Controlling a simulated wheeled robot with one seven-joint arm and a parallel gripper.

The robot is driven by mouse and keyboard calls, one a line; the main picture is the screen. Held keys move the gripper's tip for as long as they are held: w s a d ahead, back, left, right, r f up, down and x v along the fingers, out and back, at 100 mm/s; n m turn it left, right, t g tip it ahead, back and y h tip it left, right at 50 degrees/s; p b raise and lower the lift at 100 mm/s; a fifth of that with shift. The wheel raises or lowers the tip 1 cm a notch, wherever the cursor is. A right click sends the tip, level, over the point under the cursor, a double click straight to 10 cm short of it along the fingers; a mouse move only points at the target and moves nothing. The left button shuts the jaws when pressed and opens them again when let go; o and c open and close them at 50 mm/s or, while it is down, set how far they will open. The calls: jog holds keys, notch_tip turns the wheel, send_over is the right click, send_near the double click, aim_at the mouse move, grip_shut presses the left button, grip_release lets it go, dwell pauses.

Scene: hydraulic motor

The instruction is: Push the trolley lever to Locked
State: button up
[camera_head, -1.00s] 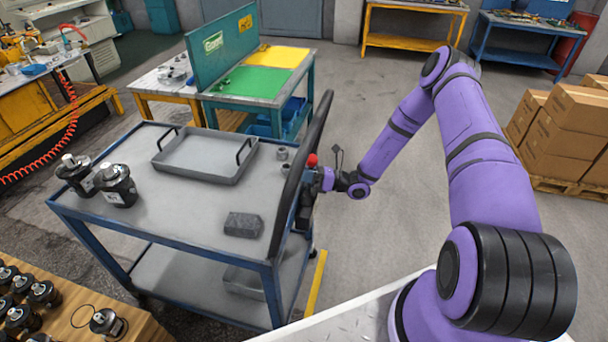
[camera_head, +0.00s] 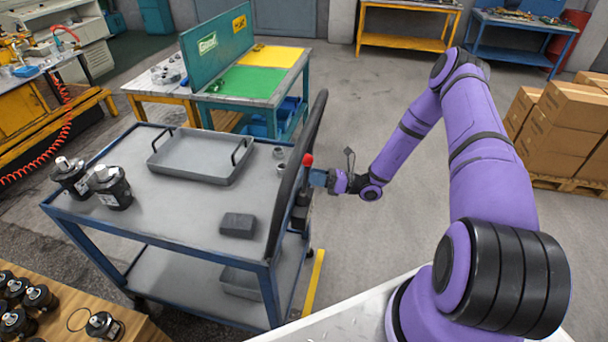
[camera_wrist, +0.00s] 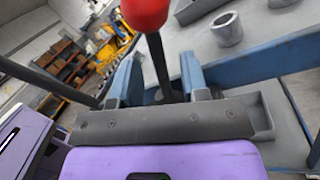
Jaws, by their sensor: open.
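The trolley lever is a thin dark rod with a red ball knob (camera_head: 308,159), at the right end of the blue-framed trolley (camera_head: 160,238) beside its black push handle (camera_head: 300,170). The rod stands roughly upright. My gripper (camera_head: 317,178) is open just right of the lever, below the knob. In the wrist view my gripper's two blue fingers (camera_wrist: 160,80) show with the lever rod (camera_wrist: 160,62) in the gap between them in the picture. The red knob (camera_wrist: 145,10) is at the top edge. I cannot tell if the fingers touch the rod. No Locked marking is readable.
The black handle curves close to the lever. Floor right of the trolley is clear up to the stacked boxes (camera_head: 555,120).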

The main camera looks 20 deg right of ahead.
jog(key=v, duration=0.5)
jog(key=shift+s+d, duration=0.15)
jog(key=shift+d, duration=0.15)
